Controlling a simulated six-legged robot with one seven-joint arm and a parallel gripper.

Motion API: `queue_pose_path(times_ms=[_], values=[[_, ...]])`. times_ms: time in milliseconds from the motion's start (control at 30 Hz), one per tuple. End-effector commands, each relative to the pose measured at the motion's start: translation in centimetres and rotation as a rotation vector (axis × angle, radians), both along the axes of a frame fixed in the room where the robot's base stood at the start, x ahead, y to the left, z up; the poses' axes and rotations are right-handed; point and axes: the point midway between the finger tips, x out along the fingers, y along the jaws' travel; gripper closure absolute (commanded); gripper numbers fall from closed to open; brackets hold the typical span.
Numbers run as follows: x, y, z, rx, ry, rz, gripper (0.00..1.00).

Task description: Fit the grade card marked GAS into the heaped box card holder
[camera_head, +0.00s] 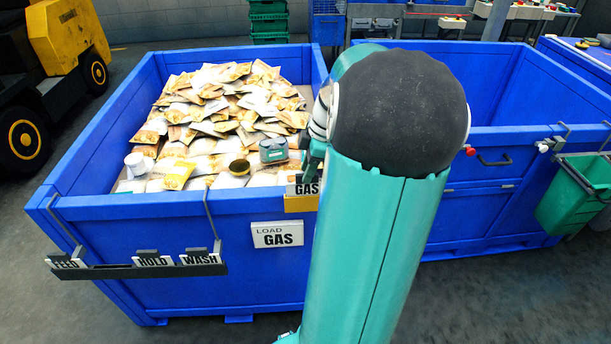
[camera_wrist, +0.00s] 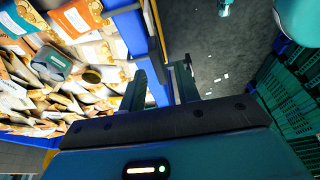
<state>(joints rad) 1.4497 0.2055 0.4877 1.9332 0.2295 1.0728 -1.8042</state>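The heaped box (camera_head: 150,208) is blue and full of pouches. A white card marked GAS (camera_head: 307,188) stands upright at its front rim, just above a yellow card holder (camera_head: 300,204). The card's lower edge appears to sit in or against the holder; I cannot tell how deep. My arm hides its right end. My gripper (camera_wrist: 162,72) shows in the wrist view with its two fingers apart and nothing seen between them, beside the blue box wall.
A rack (camera_head: 140,270) on the box front bears cards marked FEED, HOLD and WASH. A LOAD GAS plate (camera_head: 277,235) is on the front wall. A white cup, an open tin and a teal-labelled item (camera_head: 273,150) lie on the pouches. An empty blue box (camera_head: 500,85) stands right.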

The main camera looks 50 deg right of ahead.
Motion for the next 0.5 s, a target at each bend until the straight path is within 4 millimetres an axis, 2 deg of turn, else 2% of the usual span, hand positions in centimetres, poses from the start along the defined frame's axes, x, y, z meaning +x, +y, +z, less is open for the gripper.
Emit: queue_pose_path(times_ms=[33, 300, 500], values=[[-0.2, -0.3, 1.2, -0.006, -0.002, -0.002, 0.68], [-1.5, -1.4, 6.8, -0.004, -0.001, 0.001, 0.68], [-2.1, -1.8, 9.0, 0.0, 0.0, 0.001, 0.68]])
